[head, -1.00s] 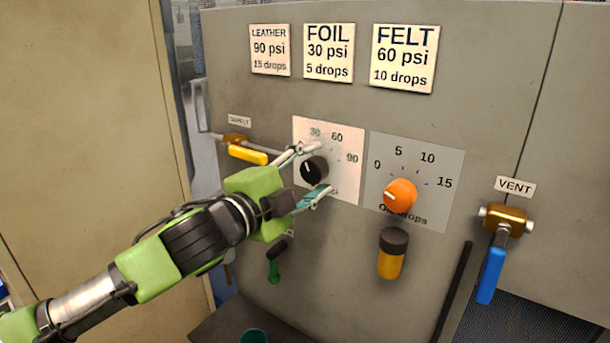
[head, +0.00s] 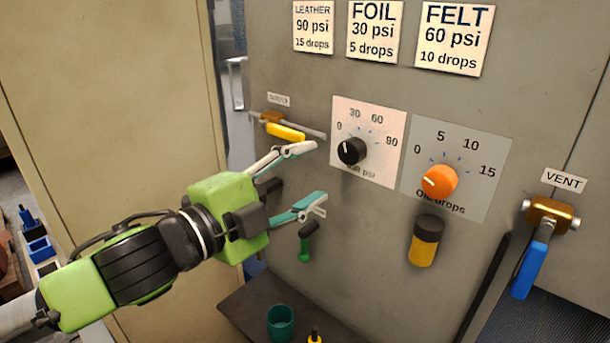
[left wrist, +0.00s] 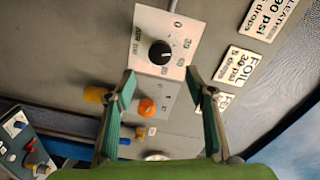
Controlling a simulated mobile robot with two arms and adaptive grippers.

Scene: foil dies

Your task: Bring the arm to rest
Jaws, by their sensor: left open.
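My left gripper (head: 305,178) is open and empty, in front of the grey machine panel (head: 300,70). It is left of the black pressure knob (head: 352,151) and apart from it. The black knob sits on a white dial plate (head: 390,116); its pointer is toward the left, near the 0 side. In the left wrist view the black knob (left wrist: 160,54) shows beyond and between the open fingers (left wrist: 163,100). The orange oil drops knob (head: 439,182) has its pointer toward the left. My right gripper is not in view.
A yellow-handled supply valve (head: 285,131) is behind the upper finger. A green-handled lever (head: 306,243) hangs just below the lower finger. An amber oil bottle (head: 425,241) and a blue-handled vent valve (head: 530,268) are to the right. A teal cup (head: 281,322) stands on the dark shelf.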

